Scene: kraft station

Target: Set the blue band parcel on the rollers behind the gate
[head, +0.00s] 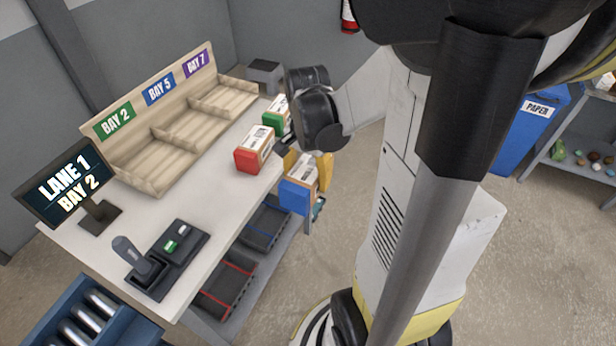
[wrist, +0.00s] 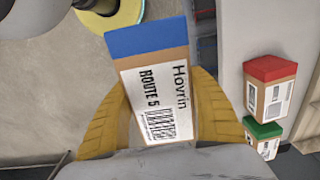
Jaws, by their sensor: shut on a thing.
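The blue band parcel (head: 298,196) is a brown box with a blue end and a white label. My gripper (head: 308,168) is shut on it with yellow fingers on both sides, off the table's right edge. In the wrist view the parcel (wrist: 150,75) sits between the fingers of my gripper (wrist: 160,112). Its label reads "Hovrin, ROUTE 5". The rollers (head: 92,316) are silver bars in a blue frame at the bottom left, cut off by the picture edge. I cannot make out a gate there.
A red-ended parcel (head: 255,150) and a green-ended parcel (head: 276,116) stand on the table (head: 215,215). A wooden bay rack (head: 150,135), a screen (head: 65,185) reading "LANE 1 BAY 2" and a lever console (head: 165,262) also stand there. Dark bins (head: 228,290) sit below.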

